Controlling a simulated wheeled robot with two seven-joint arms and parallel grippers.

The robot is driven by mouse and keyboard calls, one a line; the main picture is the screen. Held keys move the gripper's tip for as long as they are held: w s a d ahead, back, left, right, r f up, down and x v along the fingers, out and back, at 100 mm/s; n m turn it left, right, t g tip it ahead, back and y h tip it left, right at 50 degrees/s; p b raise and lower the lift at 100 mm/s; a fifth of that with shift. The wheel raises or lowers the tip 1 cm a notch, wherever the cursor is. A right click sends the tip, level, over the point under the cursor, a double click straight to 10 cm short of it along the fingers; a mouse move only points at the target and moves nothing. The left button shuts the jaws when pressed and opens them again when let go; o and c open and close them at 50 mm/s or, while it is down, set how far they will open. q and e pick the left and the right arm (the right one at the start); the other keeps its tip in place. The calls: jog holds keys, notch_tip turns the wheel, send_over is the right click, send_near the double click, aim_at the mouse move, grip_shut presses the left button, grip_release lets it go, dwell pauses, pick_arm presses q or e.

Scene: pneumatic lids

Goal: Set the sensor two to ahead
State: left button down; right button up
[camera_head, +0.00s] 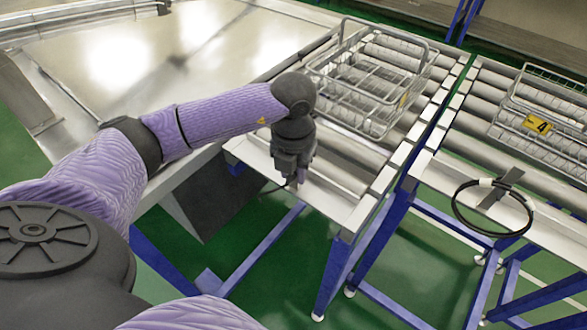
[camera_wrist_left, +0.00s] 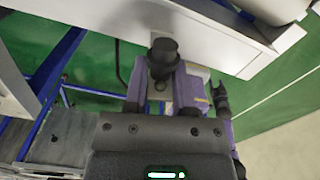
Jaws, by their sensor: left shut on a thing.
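My left gripper (camera_head: 292,182) points down at the front end of the left roller conveyor (camera_head: 335,200), beside its metal end plate. In the left wrist view the left gripper (camera_wrist_left: 162,85) is shut on a dark, round-topped piece (camera_wrist_left: 163,52), which looks like the sensor, next to the pale conveyor edge. The fingers and wrist hide most of the sensor in the head view, so its number and facing cannot be read. A dark forked end on a purple arm, likely my right gripper (camera_wrist_left: 219,95), shows small in the left wrist view; its jaw state is unclear.
A wire basket (camera_head: 345,92) stands on the left conveyor's rollers. Another basket with a yellow tag "4" (camera_head: 537,124) is on the right conveyor. A black cable loop (camera_head: 457,207) hangs at that conveyor's front end. A wide metal table (camera_head: 130,60) lies at the left.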

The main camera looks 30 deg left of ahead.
pick_arm(q)
jog(key=shift+m, duration=1.2)
jog(key=shift+c, duration=2.4)
grip_release()
notch_tip(320, 180, up, 10)
jog(key=shift+p, duration=0.65)
